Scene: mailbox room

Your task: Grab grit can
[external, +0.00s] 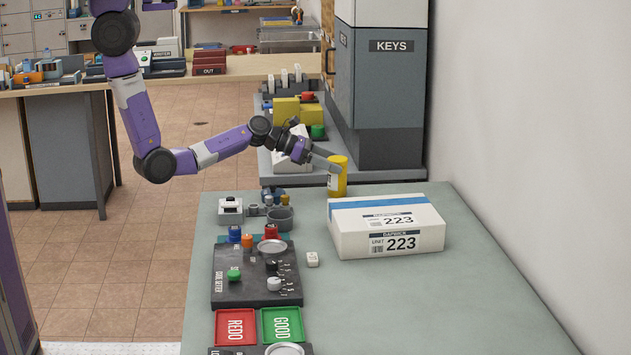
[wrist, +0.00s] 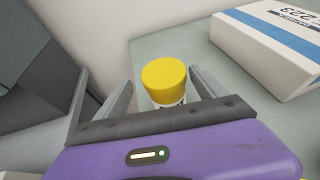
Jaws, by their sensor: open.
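The grit can is a yellow cylinder (external: 338,175) with a pale label, upright at the far edge of the grey-green table, behind a white box. In the wrist view the can's yellow lid (wrist: 163,78) shows between the two fingers, with part of a dark and white label below it. My gripper (external: 333,167) is open and level with the can; its fingers (wrist: 160,92) stand on either side of the can, with a gap visible at each side. The can's lower part is hidden in the wrist view by my gripper body.
The white box marked 223 (external: 385,228) lies just in front of the can, to the right in the wrist view. A grey cabinet marked KEYS (external: 385,100) and the wall stand behind. A black sorting panel (external: 255,275) and red and green trays lie nearer.

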